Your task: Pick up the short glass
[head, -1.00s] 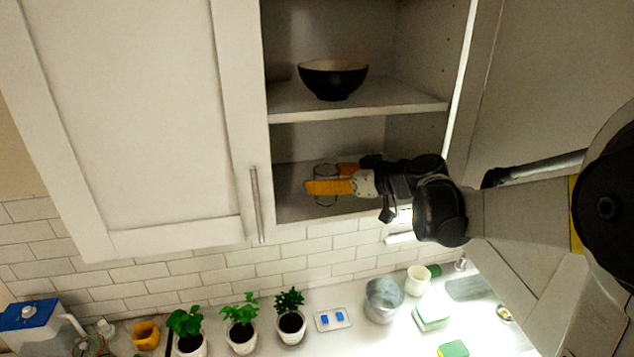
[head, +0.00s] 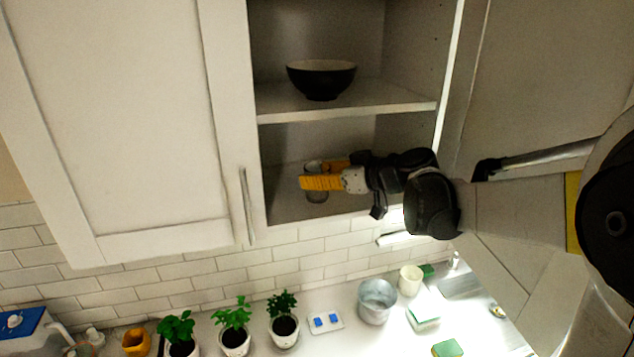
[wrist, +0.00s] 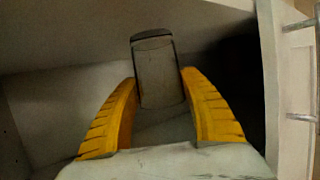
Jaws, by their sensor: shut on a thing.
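The short glass (head: 316,196) is a small clear tumbler inside the lower compartment of the open wall cabinet. My gripper (head: 325,175) reaches in from the right, with its yellow fingers on either side of the glass. In the wrist view the glass (wrist: 156,75) stands between the two yellow fingers (wrist: 160,105), and the gripper is shut on it. In the head view the near finger hides the middle of the glass. I cannot tell whether its base touches the shelf.
A black bowl (head: 321,82) sits on the shelf board (head: 350,101) above the gripper. The closed cabinet door (head: 115,130) is at left, the open door (head: 545,80) at right. Below, the counter holds potted plants (head: 234,328), a metal pot (head: 376,301) and a white cup (head: 410,279).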

